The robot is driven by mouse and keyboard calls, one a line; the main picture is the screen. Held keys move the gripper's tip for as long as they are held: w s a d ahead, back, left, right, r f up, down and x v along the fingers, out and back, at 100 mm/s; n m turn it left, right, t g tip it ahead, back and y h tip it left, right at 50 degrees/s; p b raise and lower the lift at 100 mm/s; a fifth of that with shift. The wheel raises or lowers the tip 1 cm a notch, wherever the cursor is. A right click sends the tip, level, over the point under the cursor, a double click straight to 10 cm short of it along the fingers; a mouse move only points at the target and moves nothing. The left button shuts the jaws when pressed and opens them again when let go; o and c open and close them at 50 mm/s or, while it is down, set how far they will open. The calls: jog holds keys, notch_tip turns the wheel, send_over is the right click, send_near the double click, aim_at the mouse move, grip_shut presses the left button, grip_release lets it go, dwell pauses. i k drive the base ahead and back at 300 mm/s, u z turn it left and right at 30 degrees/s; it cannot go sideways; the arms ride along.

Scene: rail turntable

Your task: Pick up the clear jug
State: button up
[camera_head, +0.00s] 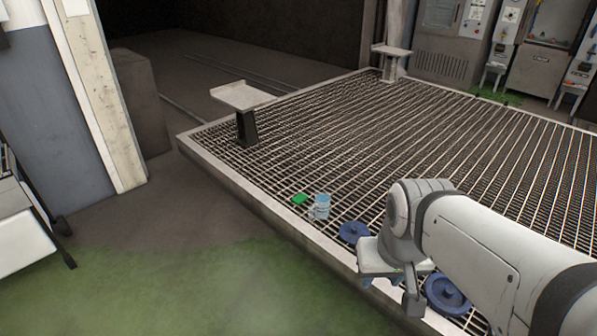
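A small clear, bluish jug (321,206) stands on the metal grating near its front edge. It looks upright; its details are too small to make out. My gripper (397,285) is at the end of my white arm, to the right of the jug and lower in the picture. A clear gap shows between them, with a blue disc-shaped thing partly in it. The arm's wrist hides part of the gripper, so whether its fingers are open or shut does not show.
A green object (300,198) lies just left of the jug. Blue round things lie on the grating (480,140), one (353,231) between jug and arm, another (446,296) under the arm. The grating has a raised pale edge (270,205). A pedestal (243,97) stands farther back.

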aim_at(320, 209)
jog(key=u, duration=0.5)
jog(key=i, duration=0.5)
jog(key=u, duration=0.5)
jog(key=i, duration=2)
jog(key=z, duration=0.9)
